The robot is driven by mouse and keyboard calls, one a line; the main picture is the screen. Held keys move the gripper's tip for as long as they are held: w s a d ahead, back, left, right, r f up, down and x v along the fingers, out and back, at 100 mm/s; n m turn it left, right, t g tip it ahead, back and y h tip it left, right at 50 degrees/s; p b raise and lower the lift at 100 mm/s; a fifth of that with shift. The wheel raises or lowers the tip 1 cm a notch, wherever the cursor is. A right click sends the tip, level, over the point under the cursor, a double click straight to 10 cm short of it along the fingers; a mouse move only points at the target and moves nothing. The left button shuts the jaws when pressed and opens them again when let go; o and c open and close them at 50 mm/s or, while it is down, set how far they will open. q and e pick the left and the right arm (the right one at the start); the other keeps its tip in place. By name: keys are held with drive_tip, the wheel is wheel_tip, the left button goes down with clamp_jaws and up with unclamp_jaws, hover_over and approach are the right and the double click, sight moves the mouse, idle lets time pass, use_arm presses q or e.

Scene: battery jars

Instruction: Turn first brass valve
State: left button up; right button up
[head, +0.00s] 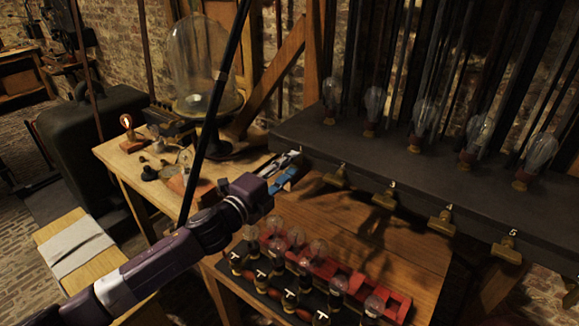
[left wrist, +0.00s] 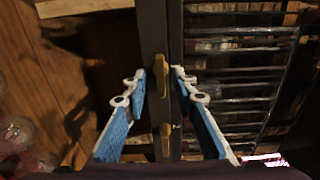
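My left gripper (head: 287,170) is at the left end of the dark bench (head: 400,172), beside its front edge. In the left wrist view its two blue fingers (left wrist: 157,88) are apart and open. One brass valve (left wrist: 165,139) shows between the fingers, and another brass valve (left wrist: 161,66) shows just beyond the fingertips. I cannot tell whether a finger touches either. Any valve at the bench's left end is hidden by my gripper. My right gripper is not in view.
Glass bulbs (head: 424,112) stand on the bench. A glass bell jar (head: 198,60) stands on the wooden table at left. A wooden brace (head: 275,80) rises behind my gripper.

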use_arm(q)
drive_tip(key=v, duration=1.2)
